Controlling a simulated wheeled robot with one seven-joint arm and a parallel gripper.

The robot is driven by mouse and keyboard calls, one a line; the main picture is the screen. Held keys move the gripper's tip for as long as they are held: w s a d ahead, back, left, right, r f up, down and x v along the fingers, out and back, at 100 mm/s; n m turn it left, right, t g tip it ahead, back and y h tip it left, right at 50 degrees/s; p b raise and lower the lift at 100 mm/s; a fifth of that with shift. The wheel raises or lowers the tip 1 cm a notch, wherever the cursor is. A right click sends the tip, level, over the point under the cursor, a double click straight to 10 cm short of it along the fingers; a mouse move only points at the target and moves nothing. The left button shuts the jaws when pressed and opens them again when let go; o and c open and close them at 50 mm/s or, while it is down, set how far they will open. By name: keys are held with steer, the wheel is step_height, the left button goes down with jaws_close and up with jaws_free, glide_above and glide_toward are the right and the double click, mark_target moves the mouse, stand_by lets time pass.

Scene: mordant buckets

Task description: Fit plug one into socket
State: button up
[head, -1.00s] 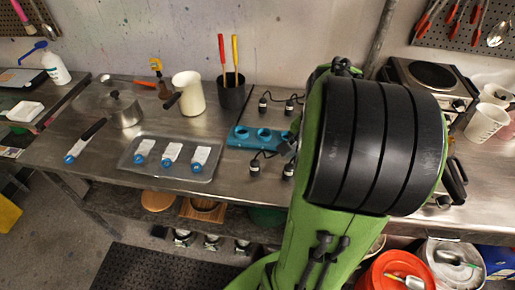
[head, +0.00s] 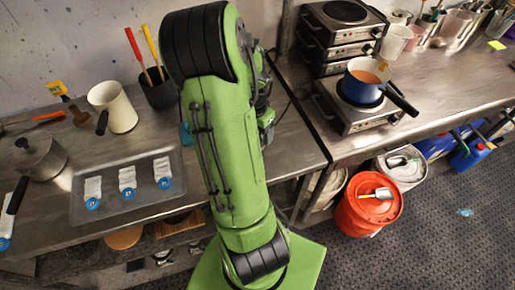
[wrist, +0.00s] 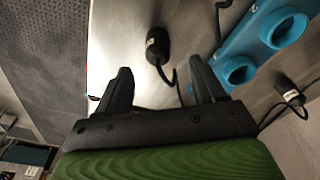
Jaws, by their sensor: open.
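In the wrist view, my gripper (wrist: 160,82) is open, its two dark fingers apart with nothing held between them. A blue socket block (wrist: 245,45) with round openings is to the right, partly cut off by the frame. A second black plug (wrist: 286,87) lies right of the block's near end. I cannot read the labels, so I cannot tell which is plug one. In the head view my arm hides the plugs and nearly all of the block.
On the steel bench, a tray (head: 112,208) with several white-and-blue items, a white jug (head: 113,108) and a black pot (head: 158,92) of tools stand left of my arm. A blue saucepan (head: 364,82) sits on a hotplate at right. A red bucket (head: 370,208) stands below.

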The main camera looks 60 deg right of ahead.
steer(key=f, duration=0.5)
steer(key=shift+s+d+f+b, duration=0.2)
steer(key=shift+b, duration=0.2)
steer(key=shift+w+d+f, duration=0.1)
steer(key=shift+f, duration=0.3)
steer(key=shift+c, duration=0.6)
steer(key=shift+r, duration=0.1)
steer(key=c, duration=1)
steer(key=shift+r, duration=0.1)
steer(key=shift+c, duration=0.2)
